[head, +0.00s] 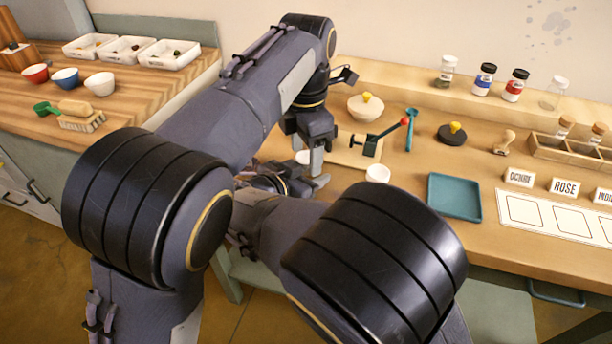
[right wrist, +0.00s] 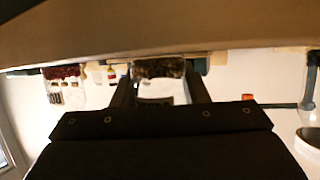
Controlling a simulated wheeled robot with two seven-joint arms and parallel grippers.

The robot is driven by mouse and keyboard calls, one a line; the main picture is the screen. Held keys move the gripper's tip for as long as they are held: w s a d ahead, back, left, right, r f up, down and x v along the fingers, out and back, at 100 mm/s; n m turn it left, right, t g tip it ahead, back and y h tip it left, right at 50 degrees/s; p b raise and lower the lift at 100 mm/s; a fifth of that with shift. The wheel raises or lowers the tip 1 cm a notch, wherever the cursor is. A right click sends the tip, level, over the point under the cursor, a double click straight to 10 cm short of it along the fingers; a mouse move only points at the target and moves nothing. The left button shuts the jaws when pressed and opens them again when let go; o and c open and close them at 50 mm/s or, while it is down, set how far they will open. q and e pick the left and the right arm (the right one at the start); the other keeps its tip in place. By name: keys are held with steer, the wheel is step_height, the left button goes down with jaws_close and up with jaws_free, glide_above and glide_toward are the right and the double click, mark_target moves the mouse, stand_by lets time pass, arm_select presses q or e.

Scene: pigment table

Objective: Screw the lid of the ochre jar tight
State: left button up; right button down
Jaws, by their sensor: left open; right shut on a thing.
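My right gripper (right wrist: 160,92) is shut on a small clear jar (right wrist: 158,68) with dark contents and a pale label, between its two fingers in the right wrist view. Its label is too blurred to read, so I cannot confirm that it is the ochre jar. In the head view, the right gripper (head: 290,184) is low over the near table edge, and my arms largely hide the jar there. My left gripper (head: 309,160) is open and points down, close to the right one. The ochre lid and its seating cannot be made out.
Label cards, including an ochre one (head: 519,177), stand farther right. Several jars line the back ledge (head: 420,92). Bowls and trays occupy the left counter.

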arm_select(q)
steer(key=shift+r, duration=0.1)
steer(key=shift+r, duration=2.15)
steer(key=shift+c, duration=0.5)
steer(key=shift+r, duration=1.75)
steer(key=shift+f, duration=0.1)
steer(key=shift+f, duration=3.95)
steer(key=shift+c, duration=0.4)
